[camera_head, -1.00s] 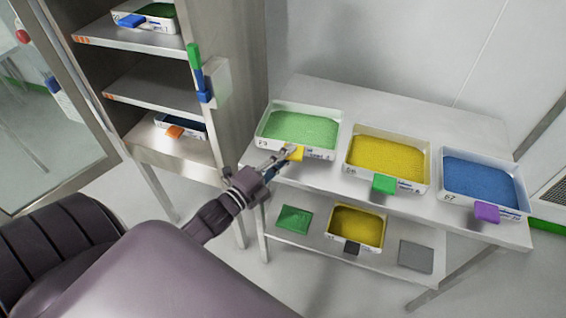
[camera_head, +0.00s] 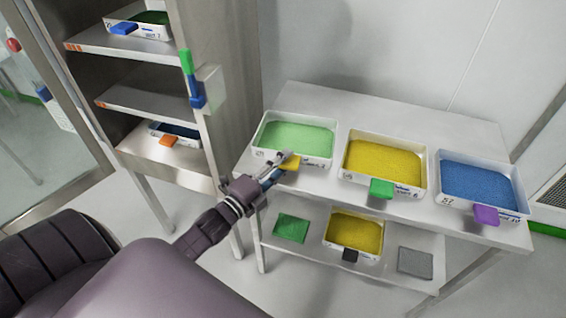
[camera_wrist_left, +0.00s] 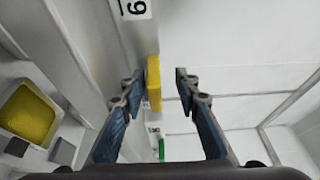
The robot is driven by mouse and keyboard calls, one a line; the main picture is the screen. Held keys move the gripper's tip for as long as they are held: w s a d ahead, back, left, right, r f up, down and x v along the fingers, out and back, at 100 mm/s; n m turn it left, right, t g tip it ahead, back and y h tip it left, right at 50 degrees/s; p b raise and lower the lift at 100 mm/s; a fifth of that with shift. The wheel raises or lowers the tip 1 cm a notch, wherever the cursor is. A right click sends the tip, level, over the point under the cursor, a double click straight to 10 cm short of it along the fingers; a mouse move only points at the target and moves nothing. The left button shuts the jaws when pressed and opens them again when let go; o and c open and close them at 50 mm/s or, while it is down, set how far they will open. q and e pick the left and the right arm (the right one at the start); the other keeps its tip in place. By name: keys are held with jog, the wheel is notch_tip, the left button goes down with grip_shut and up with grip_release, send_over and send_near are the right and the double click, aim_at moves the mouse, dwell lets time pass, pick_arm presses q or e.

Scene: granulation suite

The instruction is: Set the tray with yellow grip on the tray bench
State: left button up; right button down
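The tray with yellow grip (camera_head: 316,164) is white, holds green granules and sits on the left end of the upper top of the tray bench (camera_head: 370,112). Its yellow grip (camera_head: 291,162) faces the front; it also shows in the left wrist view (camera_wrist_left: 153,82). My left gripper (camera_head: 280,162) is at this grip. In the left wrist view my left gripper (camera_wrist_left: 160,80) has its fingers apart, with the grip between them, close to the left finger and clear of the right one. My right gripper is not in view.
A tray with green grip (camera_head: 381,189) and a tray with purple grip (camera_head: 486,214) stand to the right on the bench top. The lower shelf holds a tray with black grip (camera_head: 350,255). An open cabinet (camera_head: 140,100) with trays stands at the left.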

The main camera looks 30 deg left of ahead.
pick_arm(q)
jog(key=shift+f, duration=0.2)
jog(key=shift+f, duration=0.15)
jog(key=shift+s+f, duration=0.1)
jog(key=shift+s, duration=0.35)
jog(key=s+a, duration=0.1)
jog(key=s, duration=1)
jog(key=shift+a+r, duration=0.25)
jog(key=shift+a, duration=0.1)
jog(key=s+f+n+g+y, duration=0.1)
jog(key=s+f+n+g, duration=0.15)
jog(key=f, duration=0.75)
jog(key=s+f+n+g+y, duration=0.1)
jog(key=s+f+n+g, duration=0.2)
jog(key=f, duration=0.7)
jog(key=s+f+n+g+y, duration=0.15)
jog(key=f+n, duration=0.25)
jog(key=f, duration=0.6)
jog(key=s+d+f+n+g, duration=0.2)
jog(key=s+d+f+g, duration=0.1)
jog(key=s+f, duration=0.4)
jog(key=s+d+f+n+g, duration=0.3)
jog(key=s+f, duration=0.4)
jog(key=s, duration=0.4)
jog(key=s+d+f+n+g, duration=0.2)
jog(key=s+d+f+g, duration=0.1)
jog(key=s+f, duration=0.4)
jog(key=shift+s+d+f+n+g+h, duration=0.35)
jog(key=shift+s+g+h, duration=0.15)
jog(key=shift+s, duration=0.6)
